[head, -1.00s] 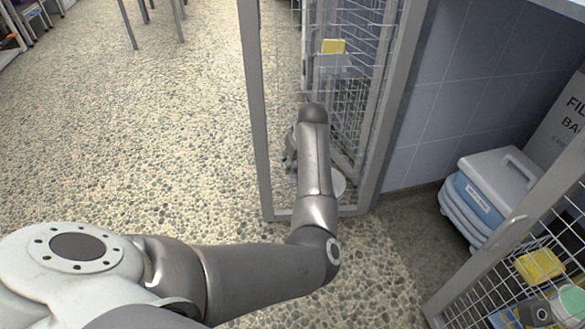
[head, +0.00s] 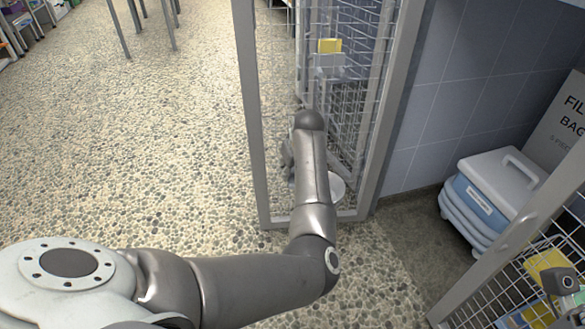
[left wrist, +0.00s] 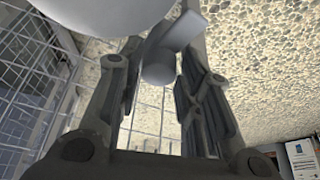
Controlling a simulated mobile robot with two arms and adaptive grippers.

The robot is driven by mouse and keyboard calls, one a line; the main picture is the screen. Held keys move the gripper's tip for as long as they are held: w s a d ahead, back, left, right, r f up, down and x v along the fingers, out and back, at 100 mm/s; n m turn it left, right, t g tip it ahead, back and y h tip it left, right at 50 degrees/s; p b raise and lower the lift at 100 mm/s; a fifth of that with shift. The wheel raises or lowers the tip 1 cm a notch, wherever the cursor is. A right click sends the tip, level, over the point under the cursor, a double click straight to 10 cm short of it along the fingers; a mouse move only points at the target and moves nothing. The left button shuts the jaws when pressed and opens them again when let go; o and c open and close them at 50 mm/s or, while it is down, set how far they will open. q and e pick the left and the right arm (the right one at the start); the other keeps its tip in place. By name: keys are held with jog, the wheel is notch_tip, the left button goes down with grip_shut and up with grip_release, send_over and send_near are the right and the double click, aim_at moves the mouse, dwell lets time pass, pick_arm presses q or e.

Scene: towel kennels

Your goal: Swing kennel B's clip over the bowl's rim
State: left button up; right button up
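A white bowl (head: 337,187) shows low behind my forearm, at the mesh-sided kennel (head: 366,150); no letter is legible there. My left gripper (head: 288,160) is beside the bowl, mostly hidden by my own arm. In the left wrist view the pale rounded bowl (left wrist: 105,12) fills the top. A grey clip with a round knob end (left wrist: 158,70) lies between the fingers of my left gripper (left wrist: 160,85). The fingers stand apart on both sides of the knob; I cannot see whether they press on it. My right gripper's fingers do not show.
A yellow item (head: 329,46) sits on a grey holder inside the kennel. A blue and white lidded box (head: 490,195) stands at the right by the tiled wall. Another mesh panel (head: 520,240) and a dark device (head: 562,281) are at lower right.

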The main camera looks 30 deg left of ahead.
pick_arm(q)
jog(key=c, duration=0.5)
jog(key=shift+o, duration=0.2)
